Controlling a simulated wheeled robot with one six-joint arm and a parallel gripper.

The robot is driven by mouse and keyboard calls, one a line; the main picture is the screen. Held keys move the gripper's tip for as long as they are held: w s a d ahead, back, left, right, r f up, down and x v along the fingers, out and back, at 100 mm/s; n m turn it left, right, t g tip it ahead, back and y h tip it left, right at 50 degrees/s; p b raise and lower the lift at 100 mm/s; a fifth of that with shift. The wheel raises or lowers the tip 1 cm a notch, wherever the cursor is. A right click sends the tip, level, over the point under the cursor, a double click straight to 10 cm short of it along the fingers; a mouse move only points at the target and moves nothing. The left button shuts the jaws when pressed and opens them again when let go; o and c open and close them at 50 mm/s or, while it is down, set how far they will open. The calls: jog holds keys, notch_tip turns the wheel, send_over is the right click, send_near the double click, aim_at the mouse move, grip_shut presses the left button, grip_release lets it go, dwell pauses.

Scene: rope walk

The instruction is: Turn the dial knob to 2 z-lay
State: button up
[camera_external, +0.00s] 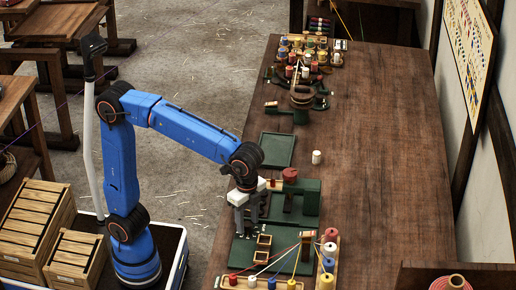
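A green machine (312,199) stands on the long wooden bench, with a round red knob-like part (290,174) on its top. I cannot tell for sure whether this is the dial knob, and no number or "z-lay" mark is readable. My gripper (249,232) points down at the bench's left edge, to the left of and in front of the red part and apart from it. Its grey fingers hang over the green plate area. The view is too small to show whether they are apart or closed, and the arm's end hides part of the machine.
Colored spools with threads (328,250) stand on wooden racks in front of the gripper. A small white cylinder (316,157) and a green tray (277,149) lie behind the machine. More spools (303,55) crowd the bench's far end. The bench's right side (385,170) is clear.

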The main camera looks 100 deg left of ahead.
aim_at(247, 225)
jog(key=shift+r, duration=0.1)
notch_tip(247, 225, up, 17)
dwell(0.6)
jog(key=shift+r, duration=0.1)
dwell(0.3)
jog(key=s+a+f+n+t, duration=0.1)
jog(key=s+a+f+n, duration=0.1)
jog(key=s+a+f, duration=0.3)
jog(key=s+a+f+n+t, duration=0.2)
jog(key=s+a+f, duration=0.4)
jog(key=s+f, duration=0.7)
jog(key=s+a+f+n+t, duration=0.1)
jog(key=s+a+f+n, duration=0.2)
jog(key=s+a+f, duration=0.3)
jog(key=s+f, duration=0.3)
jog(key=s, duration=0.1)
jog(key=shift+s+a+f+t, duration=0.25)
jog(key=shift+f+t, duration=0.05)
jog(key=shift+t, duration=0.1)
jog(key=shift+c, duration=0.3)
